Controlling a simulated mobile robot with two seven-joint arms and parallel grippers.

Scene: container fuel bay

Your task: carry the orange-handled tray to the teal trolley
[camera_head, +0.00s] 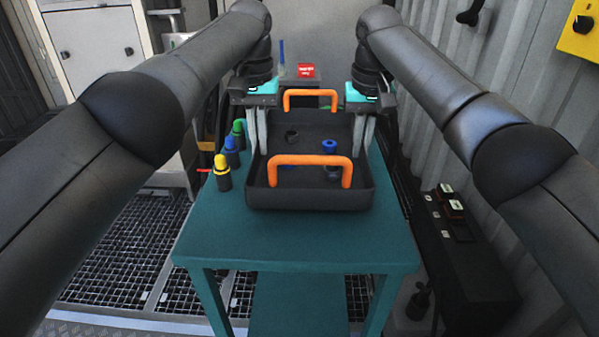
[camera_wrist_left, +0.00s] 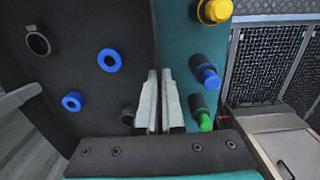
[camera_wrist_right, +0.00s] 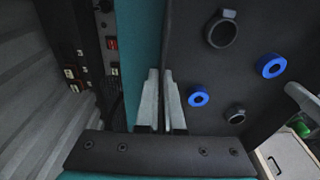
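The dark tray (camera_head: 310,198) with two orange handles (camera_head: 318,160) is over the teal trolley's top (camera_head: 300,235). It looks level; whether its base touches the top I cannot tell. Inside are blue-ringed pieces (camera_head: 330,147) and dark ring-topped pieces (camera_head: 292,135). My left gripper (camera_head: 257,150) is at the tray's left wall. In the left wrist view its fingers (camera_wrist_left: 160,100) are close together on either side of that wall. My right gripper (camera_head: 365,148) is at the right wall, its fingers (camera_wrist_right: 160,100) likewise closed about it in the right wrist view.
Yellow (camera_head: 222,172), blue (camera_head: 232,150) and green (camera_head: 239,132) capped fittings stand on the trolley close left of the tray. A black box (camera_head: 455,240) stands right of the trolley. The trolley top's front strip is clear.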

